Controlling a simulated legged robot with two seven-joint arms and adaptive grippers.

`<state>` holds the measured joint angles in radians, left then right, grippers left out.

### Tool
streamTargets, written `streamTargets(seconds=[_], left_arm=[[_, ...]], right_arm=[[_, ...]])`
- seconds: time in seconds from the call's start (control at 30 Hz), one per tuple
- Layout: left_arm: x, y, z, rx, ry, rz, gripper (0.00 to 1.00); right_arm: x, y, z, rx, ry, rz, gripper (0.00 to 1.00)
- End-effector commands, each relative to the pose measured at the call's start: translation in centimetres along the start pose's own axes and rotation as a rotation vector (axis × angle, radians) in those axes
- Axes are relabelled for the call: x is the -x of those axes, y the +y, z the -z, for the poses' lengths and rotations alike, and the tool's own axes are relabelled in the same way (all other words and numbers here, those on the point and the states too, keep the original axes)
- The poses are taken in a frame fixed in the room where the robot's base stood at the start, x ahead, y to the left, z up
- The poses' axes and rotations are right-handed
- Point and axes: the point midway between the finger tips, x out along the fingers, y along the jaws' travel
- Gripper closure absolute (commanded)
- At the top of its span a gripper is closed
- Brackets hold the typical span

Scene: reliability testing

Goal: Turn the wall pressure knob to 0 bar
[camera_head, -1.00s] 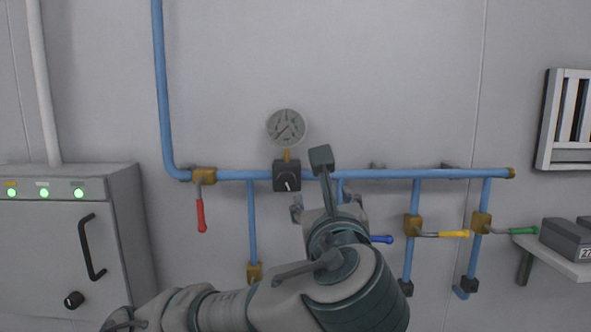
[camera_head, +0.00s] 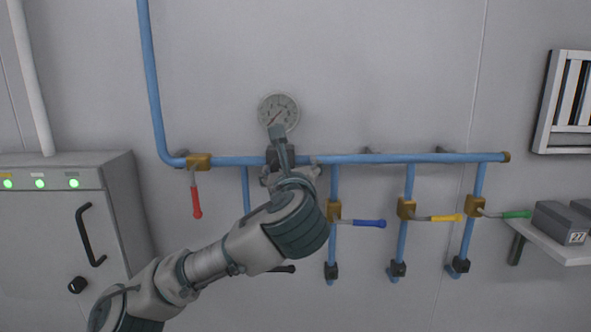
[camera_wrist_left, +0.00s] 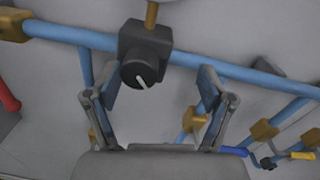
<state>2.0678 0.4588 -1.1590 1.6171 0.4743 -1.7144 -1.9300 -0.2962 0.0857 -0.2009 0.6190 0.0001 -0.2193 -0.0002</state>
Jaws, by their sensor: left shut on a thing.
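The black pressure knob (camera_wrist_left: 140,72) has a white pointer line slanting to the lower right in the left wrist view. It sits on a dark block (camera_wrist_left: 146,38) on the blue pipe. In the head view the gripper and wrist mostly hide it. The round gauge (camera_head: 278,113) above has its needle toward the lower left. My left gripper (camera_wrist_left: 160,85) is at the knob and counts as shut on it. Its fingers look apart, one to each side, with the knob nearer the left finger; a gap shows at the right finger. My right gripper is not in view.
A red lever (camera_head: 196,202) hangs left of the knob. Blue (camera_head: 369,223), yellow (camera_head: 446,218) and green (camera_head: 516,214) levers stand to the right. A grey cabinet (camera_head: 50,240) is at the left, a shelf (camera_head: 560,247) with boxes at the right.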

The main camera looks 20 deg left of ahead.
Motion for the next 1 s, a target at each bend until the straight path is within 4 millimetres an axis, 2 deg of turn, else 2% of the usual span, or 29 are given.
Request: streamTargets(seconds=[0.03, 0.07, 0.13, 0.17, 0.37, 0.7, 1.0], left_arm=[[0.0, -0.3, 0.3, -0.005, 0.004, 0.02, 0.56], [-0.1, -0.1, 0.3, -0.005, 0.005, 0.021, 0.62], [-0.2, 0.2, 0.3, -0.003, 0.006, 0.021, 0.87], [-0.2, 0.2, 0.3, -0.003, 0.006, 0.021, 0.97], [0.0, -0.4, 0.3, -0.006, 0.005, 0.01, 0.96], [0.0, -0.6, 0.4, -0.005, 0.005, 0.017, 0.96], [0.1, -0.7, 0.6, 0.075, 0.009, 0.016, 0.96]], right_arm=[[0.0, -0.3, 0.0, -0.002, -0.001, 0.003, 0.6], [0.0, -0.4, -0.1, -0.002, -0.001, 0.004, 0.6], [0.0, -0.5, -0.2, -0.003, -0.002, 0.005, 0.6], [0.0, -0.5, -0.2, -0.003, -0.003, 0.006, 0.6], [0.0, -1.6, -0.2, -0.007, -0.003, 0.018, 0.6], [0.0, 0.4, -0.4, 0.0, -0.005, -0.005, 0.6], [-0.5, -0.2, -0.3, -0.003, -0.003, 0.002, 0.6]])
